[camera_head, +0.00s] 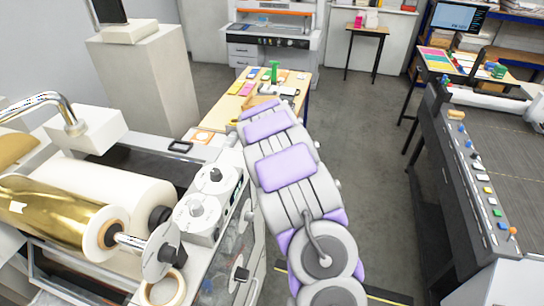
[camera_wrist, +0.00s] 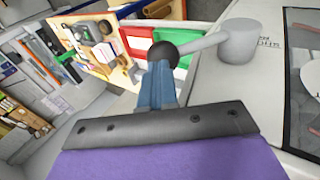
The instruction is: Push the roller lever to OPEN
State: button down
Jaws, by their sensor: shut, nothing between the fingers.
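The roller lever (camera_wrist: 205,43) shows in the wrist view as a grey arm running from a round grey hub (camera_wrist: 238,41) at right to a black ball knob (camera_wrist: 163,54). Beneath the knob are a red patch (camera_wrist: 136,44) on its left and a green patch (camera_wrist: 185,61) on its right; no lettering is readable on them. My gripper (camera_wrist: 161,72) has its blue fingers shut and empty, with the tips right at the knob. I cannot tell whether they touch it. In the head view my arm hides the gripper and the lever.
In the head view the laminating machine with a gold roll (camera_head: 60,217) and white roll (camera_head: 105,187) stands at left. A cluttered wooden table (camera_head: 225,108) lies beyond my arm. A long dark machine (camera_head: 470,170) stands at right, with clear grey floor (camera_head: 375,150) between.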

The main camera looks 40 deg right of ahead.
jog(key=shift+f+y, duration=0.2)
jog(key=shift+y, duration=0.1)
dwell(0.4)
jog(key=shift+a+r, duration=0.1)
jog(key=shift+r, duration=0.1)
jog(key=a+b+v, duration=0.1)
jog(key=b+v, duration=0.2)
jog(key=v, duration=1.1)
jog(key=s+a+f+m+g+y+b, duration=0.1)
jog(key=s+a+f+m+b, duration=0.1)
jog(key=s+a+f+b, duration=0.4)
jog(key=s+a+f+m+g+y+b, duration=0.1)
jog(key=s+a+f+m+g+b, duration=0.15)
jog(key=s+a, duration=0.6)
jog(key=s+a+f+m+g+y+b, duration=0.1)
jog(key=s+a+f+b, duration=0.2)
jog(key=s+a+b, duration=0.4)
jog(key=s+a+f+m+g+b, duration=0.1)
jog(key=s+a+f+b, duration=0.1)
jog(key=s, duration=0.7)
jog(key=s+a+f+m+g+y+b, duration=0.1)
jog(key=s+a+f+b, duration=0.2)
jog(key=s+f, duration=0.3)
jog(key=s, duration=0.3)
jog(key=shift+s+a+f, duration=0.2)
jog(key=shift+s+a, duration=0.05)
jog(key=shift+a, duration=0.15)
